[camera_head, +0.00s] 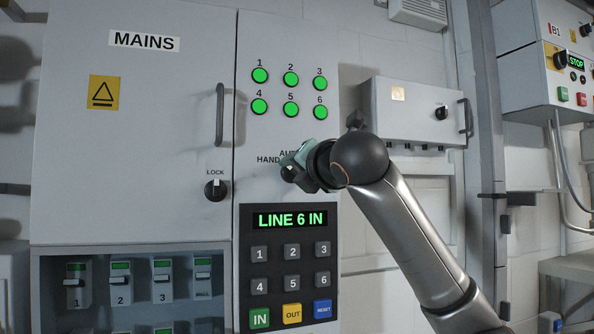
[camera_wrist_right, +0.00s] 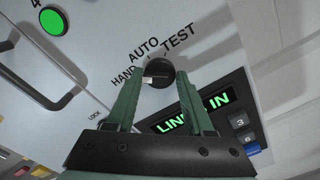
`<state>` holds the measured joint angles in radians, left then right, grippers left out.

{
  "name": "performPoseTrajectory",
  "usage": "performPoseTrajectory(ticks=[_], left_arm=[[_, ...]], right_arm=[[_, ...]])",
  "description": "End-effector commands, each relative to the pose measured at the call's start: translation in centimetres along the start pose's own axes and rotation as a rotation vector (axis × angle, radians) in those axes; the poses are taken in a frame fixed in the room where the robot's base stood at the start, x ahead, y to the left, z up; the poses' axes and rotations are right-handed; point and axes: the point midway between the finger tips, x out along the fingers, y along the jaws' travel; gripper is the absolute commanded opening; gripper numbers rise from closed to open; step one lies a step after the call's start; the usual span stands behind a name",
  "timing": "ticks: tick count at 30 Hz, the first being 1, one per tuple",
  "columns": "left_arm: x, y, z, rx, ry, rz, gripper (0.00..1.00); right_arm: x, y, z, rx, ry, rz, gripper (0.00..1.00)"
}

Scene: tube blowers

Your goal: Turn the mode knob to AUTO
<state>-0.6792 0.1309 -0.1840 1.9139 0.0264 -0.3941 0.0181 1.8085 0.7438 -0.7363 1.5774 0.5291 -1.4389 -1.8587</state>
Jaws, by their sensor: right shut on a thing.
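The black round mode knob (camera_wrist_right: 160,73) is in the right wrist view, with the labels HAND (camera_wrist_right: 123,77), AUTO (camera_wrist_right: 143,48) and TEST (camera_wrist_right: 178,37) around it. A white mark shows on the knob's left side, toward HAND. My right gripper (camera_wrist_right: 159,76) has its green fingers on either side of the knob and is shut on it. In the head view my right gripper (camera_head: 296,162) is at the panel just under the AUTO label, covering most of the knob and the TEST label. My left gripper is not in view.
Below the knob is a keypad (camera_head: 291,262) with a display (camera_head: 290,219) reading LINE 6 IN. Several green lamps (camera_head: 290,79) are above. A LOCK knob (camera_head: 215,189) and door handle (camera_head: 220,115) are to the left. A grey box (camera_head: 410,110) hangs to the right.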

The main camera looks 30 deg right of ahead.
Motion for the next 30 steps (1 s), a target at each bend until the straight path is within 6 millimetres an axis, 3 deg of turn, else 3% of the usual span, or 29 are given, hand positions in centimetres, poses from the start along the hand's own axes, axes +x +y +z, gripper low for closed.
performPoseTrajectory(ticks=[14, 30], left_arm=[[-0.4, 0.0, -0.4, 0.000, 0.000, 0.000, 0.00], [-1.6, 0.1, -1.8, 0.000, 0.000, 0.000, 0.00]], right_arm=[[-0.3, 0.8, 0.3, 0.070, -0.004, 0.021, 0.00], [-0.3, 0.8, 0.7, 0.511, -0.002, 0.024, 0.00]])
